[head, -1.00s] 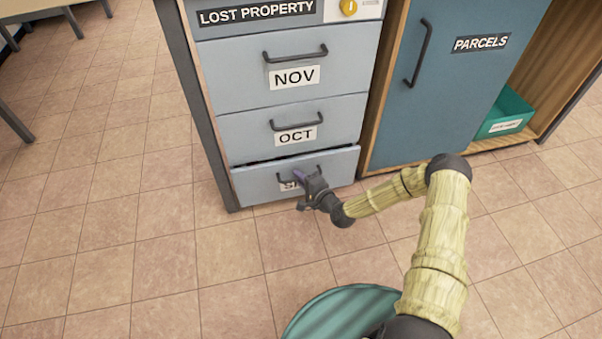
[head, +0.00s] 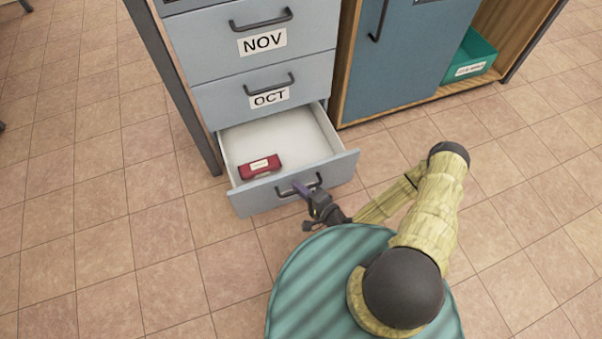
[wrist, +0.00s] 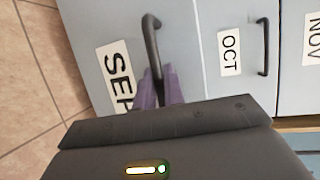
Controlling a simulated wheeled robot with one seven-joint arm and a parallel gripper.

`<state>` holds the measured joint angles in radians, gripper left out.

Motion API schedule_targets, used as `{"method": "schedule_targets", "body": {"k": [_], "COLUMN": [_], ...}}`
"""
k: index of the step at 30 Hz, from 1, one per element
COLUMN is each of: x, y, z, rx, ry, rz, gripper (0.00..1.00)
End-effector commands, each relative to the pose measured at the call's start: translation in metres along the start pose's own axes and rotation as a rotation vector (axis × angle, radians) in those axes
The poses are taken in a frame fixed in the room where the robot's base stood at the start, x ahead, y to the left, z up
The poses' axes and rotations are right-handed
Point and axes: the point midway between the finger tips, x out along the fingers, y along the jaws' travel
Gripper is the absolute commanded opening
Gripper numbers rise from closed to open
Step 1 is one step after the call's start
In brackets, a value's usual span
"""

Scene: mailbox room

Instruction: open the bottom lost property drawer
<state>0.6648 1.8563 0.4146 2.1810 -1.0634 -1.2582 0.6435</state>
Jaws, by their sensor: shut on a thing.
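The bottom drawer (head: 230,198) is pulled well out of the cabinet in the head view, with its white inside showing. A red labelled box (head: 260,166) lies inside it, toward the front left. My gripper (head: 302,188) is shut on the drawer's dark bar handle (head: 284,191) at the front face. In the wrist view the purple fingertips (wrist: 158,88) are at the handle (wrist: 150,42), beside the SEP label (wrist: 117,78), which is partly cut off by the gripper body.
The OCT drawer (head: 310,78) and the NOV drawer (head: 300,36) above are closed. A blue cupboard door (head: 398,60) and a shelf with a green tray (head: 470,56) stand to the right. Tiled floor (head: 120,220) is clear to the left.

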Motion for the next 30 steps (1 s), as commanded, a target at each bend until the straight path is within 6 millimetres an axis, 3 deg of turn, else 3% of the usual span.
{"method": "schedule_targets", "body": {"k": [14, 15, 16, 30], "x": [-0.0055, -0.0055, -0.0054, -0.0067], "y": [0.0024, 0.0024, 0.0024, 0.0018], "z": [0.0081, 0.0081, 0.0080, 0.0079], "rx": [-0.003, -0.003, -0.003, -0.003], "ry": [-0.013, -0.013, -0.013, -0.012], "rz": [0.002, 0.002, 0.002, 0.001], "gripper": [0.00, 0.13, 0.19, 0.19]}}
